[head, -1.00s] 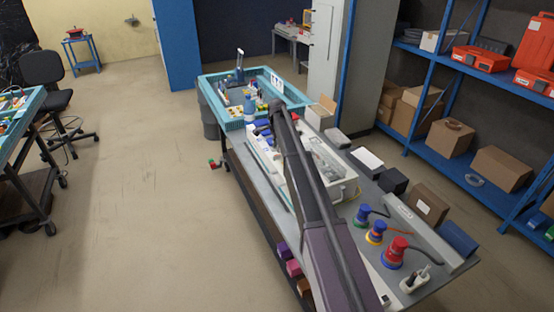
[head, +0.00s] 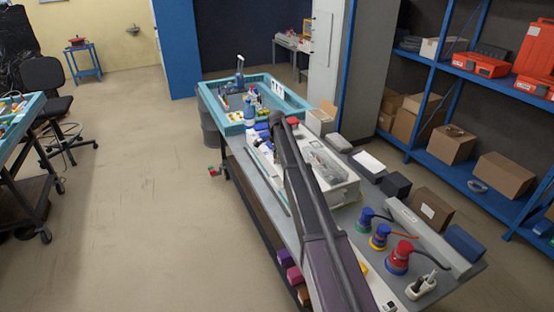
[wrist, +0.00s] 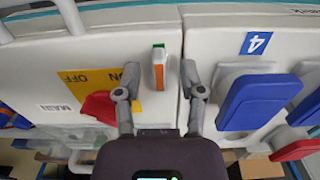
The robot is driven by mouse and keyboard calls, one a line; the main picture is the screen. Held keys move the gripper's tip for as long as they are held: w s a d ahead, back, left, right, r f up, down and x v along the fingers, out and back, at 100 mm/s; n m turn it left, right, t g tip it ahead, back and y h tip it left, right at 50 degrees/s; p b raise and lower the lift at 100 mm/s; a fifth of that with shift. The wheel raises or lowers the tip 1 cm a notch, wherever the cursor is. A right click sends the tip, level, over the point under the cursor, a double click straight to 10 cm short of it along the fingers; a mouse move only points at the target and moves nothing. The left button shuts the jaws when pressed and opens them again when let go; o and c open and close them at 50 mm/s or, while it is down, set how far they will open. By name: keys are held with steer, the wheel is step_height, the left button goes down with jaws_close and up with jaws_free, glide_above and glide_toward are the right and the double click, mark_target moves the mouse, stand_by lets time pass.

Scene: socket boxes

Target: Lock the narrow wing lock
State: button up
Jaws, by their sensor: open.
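In the wrist view a narrow upright piece (wrist: 159,70), white with an orange side and a green top, stands out from the white box front (wrist: 60,55). It looks like the narrow wing lock. My gripper (wrist: 161,82) is open, with one finger on each side of this piece and a visible gap at both sides. Its depth to the box is hard to judge. In the head view my arm covers part of the white socket box (head: 345,190) on the bench, and the lock cannot be made out there.
Left of the lock is a red knob (wrist: 98,107) on a yellow ON/OFF plate (wrist: 75,88). Coloured plugs (head: 380,236) stand on the grey bench.

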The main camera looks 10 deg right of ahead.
jaws_close()
steer(key=shift+n, duration=0.4)
steer(key=n, duration=0.3)
steer(key=shift+n, duration=0.3)
steer(key=n, duration=1.3)
steer(key=shift+s, duration=0.1)
steer(key=shift+n, duration=0.4)
